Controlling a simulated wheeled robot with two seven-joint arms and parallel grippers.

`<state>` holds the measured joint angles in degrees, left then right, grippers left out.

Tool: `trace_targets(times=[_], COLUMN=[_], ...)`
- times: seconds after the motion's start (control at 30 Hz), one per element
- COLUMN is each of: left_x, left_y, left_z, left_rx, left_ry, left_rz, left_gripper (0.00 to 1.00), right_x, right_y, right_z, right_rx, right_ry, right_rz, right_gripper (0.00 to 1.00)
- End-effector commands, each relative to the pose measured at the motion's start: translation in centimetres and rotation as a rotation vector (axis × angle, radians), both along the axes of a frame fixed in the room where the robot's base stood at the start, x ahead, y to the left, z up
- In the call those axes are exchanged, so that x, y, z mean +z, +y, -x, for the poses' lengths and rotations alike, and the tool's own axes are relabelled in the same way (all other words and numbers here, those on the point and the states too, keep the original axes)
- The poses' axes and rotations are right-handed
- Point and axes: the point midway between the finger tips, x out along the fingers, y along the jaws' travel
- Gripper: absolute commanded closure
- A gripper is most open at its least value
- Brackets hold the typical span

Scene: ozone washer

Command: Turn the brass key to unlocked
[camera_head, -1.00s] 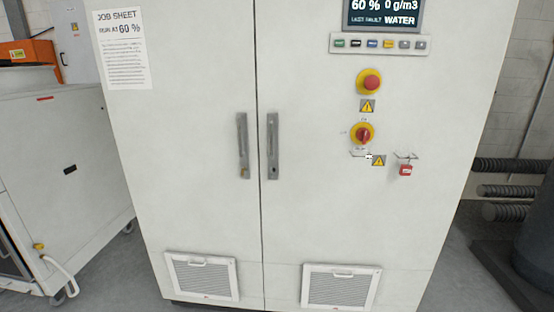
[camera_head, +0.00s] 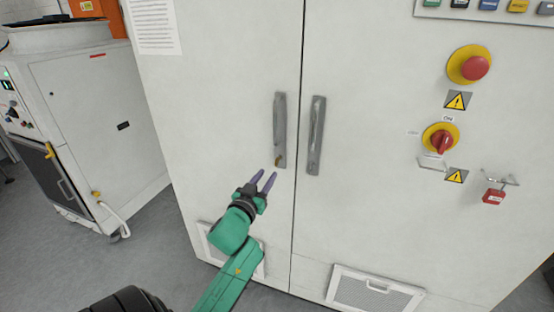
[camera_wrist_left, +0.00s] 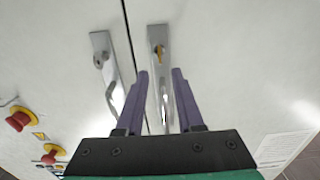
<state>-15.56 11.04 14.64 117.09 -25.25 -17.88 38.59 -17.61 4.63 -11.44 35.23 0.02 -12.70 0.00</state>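The brass key (camera_head: 279,161) sits in the lock at the lower end of the left door's grey handle (camera_head: 281,125). It also shows in the left wrist view (camera_wrist_left: 158,50), where the picture is turned over and the key lies just beyond my fingertips. My left gripper (camera_head: 263,178) is open and empty, with purple fingers. It is just below and left of the key in the head view, apart from it. In the left wrist view the key lines up between the open fingers (camera_wrist_left: 160,73). My right gripper is not in view.
The right door's handle (camera_head: 316,135) stands close beside the left one. A red emergency stop (camera_head: 475,68), a red rotary switch (camera_head: 441,141) and a red padlock (camera_head: 493,196) are on the right door. A white machine (camera_head: 100,120) stands at the left.

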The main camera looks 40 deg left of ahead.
Motion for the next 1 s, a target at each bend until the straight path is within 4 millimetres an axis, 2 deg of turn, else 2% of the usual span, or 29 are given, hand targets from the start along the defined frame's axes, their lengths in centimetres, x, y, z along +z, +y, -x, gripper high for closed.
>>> trace_targets(times=[0.03, 0.2, 0.4, 0.67, 0.7, 0.8, 1.0], left_x=[0.5, 0.3, 0.1, 0.0, 0.0, 0.0, 0.0], left_y=[0.5, 2.0, 3.0, 3.1, 3.1, 3.1, 3.1], left_z=[-1.4, -5.6, -8.6, -9.0, -9.0, -8.9, -8.9], left_rx=[0.001, 0.001, -0.001, -0.001, -0.001, -0.001, -0.001], left_ry=[-0.003, -0.001, -0.001, 0.001, 0.001, 0.001, 0.002], left_rz=[-0.002, 0.0, -0.001, -0.001, -0.001, -0.001, -0.002], left_gripper=[0.64, 0.64, 0.64, 0.64, 0.68, 1.0, 1.0], right_x=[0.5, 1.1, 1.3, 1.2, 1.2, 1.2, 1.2], right_y=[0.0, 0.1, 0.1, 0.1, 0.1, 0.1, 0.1], right_z=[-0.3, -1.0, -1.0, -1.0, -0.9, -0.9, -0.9], right_rx=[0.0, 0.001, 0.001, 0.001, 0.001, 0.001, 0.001], right_ry=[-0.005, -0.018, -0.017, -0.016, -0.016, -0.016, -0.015], right_rz=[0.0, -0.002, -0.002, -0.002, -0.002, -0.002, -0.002], right_gripper=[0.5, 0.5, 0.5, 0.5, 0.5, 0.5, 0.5])
